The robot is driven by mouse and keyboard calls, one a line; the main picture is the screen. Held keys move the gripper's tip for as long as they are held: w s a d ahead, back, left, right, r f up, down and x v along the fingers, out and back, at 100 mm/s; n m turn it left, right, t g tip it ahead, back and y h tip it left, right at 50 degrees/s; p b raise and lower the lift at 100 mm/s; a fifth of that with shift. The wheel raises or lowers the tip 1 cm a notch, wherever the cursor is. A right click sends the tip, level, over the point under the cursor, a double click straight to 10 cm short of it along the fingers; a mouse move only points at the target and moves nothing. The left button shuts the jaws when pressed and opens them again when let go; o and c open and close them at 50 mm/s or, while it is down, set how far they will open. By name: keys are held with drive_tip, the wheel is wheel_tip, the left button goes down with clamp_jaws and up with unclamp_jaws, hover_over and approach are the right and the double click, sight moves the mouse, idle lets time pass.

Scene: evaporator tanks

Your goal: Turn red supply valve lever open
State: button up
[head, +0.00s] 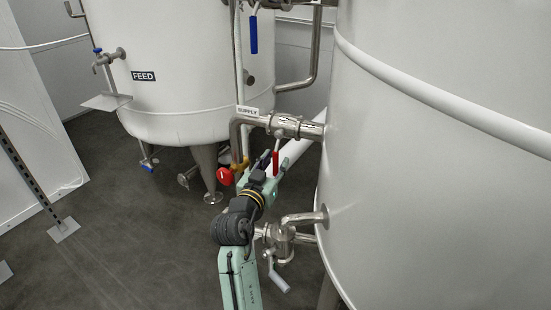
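The red supply valve lever (275,163) hangs down, close to vertical, below the steel valve (284,126) on the horizontal pipe. A white label reading SUPPLY (248,111) sits on the pipe to the left of the valve. My gripper (277,172) is at the end of my mint-green and black arm, at the lower part of the lever. The fingertips are small and partly hidden, so I cannot tell whether they touch the lever or are open or shut.
A white tank (445,200) fills the right side, close to my arm. The FEED tank (165,75) stands behind on the left. A red round knob (225,176) is left of my gripper. A lower steel valve (281,240) is beside my arm. Dark floor (130,240) is open at left.

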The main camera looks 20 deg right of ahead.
drive_tip(key=shift+w+d, duration=0.35)
drive_tip(key=shift+w, duration=0.1)
clamp_jaws()
idle(0.7)
